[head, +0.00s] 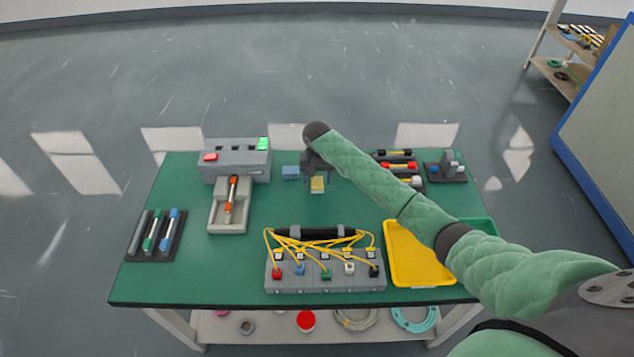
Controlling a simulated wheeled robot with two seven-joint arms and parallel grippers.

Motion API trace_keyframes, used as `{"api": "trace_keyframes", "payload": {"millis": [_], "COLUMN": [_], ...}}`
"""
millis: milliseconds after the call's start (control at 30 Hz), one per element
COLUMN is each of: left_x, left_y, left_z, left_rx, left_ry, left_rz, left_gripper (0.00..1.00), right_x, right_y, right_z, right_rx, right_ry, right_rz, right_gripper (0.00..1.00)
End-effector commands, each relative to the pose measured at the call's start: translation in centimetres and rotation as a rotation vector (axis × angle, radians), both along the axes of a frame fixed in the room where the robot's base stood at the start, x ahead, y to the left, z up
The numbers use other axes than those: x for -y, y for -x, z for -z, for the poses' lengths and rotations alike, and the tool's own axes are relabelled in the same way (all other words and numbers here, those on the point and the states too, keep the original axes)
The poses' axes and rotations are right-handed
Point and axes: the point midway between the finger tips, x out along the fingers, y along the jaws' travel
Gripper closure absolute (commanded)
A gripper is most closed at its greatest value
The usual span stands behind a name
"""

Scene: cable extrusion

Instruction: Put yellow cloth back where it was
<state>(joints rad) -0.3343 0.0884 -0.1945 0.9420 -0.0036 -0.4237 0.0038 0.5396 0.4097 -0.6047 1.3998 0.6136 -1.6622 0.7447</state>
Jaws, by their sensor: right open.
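The yellow cloth (317,185) is a small folded yellow pad near the back middle of the green table (170,270). My right arm reaches in from the lower right, and my right gripper (317,177) is open, pointing down at the yellow cloth. The wrist and fingers hide the cloth's far part, and I cannot tell whether the fingers touch it. A similar blue cloth (290,173) lies just left of it. My left gripper is not in view.
A grey box with lights (235,155) and a pale fixture (228,215) stand at left. A grey connector block with yellow cables (325,283) is at the front. A yellow tray (400,270) lies under my right forearm.

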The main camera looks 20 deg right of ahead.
Motion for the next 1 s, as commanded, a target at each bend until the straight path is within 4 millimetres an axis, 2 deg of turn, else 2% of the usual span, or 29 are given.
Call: {"api": "trace_keyframes", "payload": {"millis": [100,200,500,700,1000], "left_x": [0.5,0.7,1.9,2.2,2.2], "left_y": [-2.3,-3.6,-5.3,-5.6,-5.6], "left_z": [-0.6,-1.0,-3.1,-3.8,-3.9], "left_rx": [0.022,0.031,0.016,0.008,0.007], "left_ry": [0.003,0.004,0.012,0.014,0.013], "left_rz": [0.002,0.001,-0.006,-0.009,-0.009], "left_gripper": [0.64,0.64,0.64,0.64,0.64], "right_x": [0.0,0.0,0.0,0.0,0.0], "right_y": [0.0,0.0,0.0,0.0,0.0], "right_z": [-1.9,-3.9,-8.8,-10.2,-10.4], "right_rx": [0.003,0.004,0.001,0.001,0.000], "right_ry": [0.000,0.000,-0.001,0.001,0.001], "right_rz": [-0.001,-0.001,0.000,0.000,0.000], "right_gripper": [0.39,0.39,0.39,0.39,0.39]}}
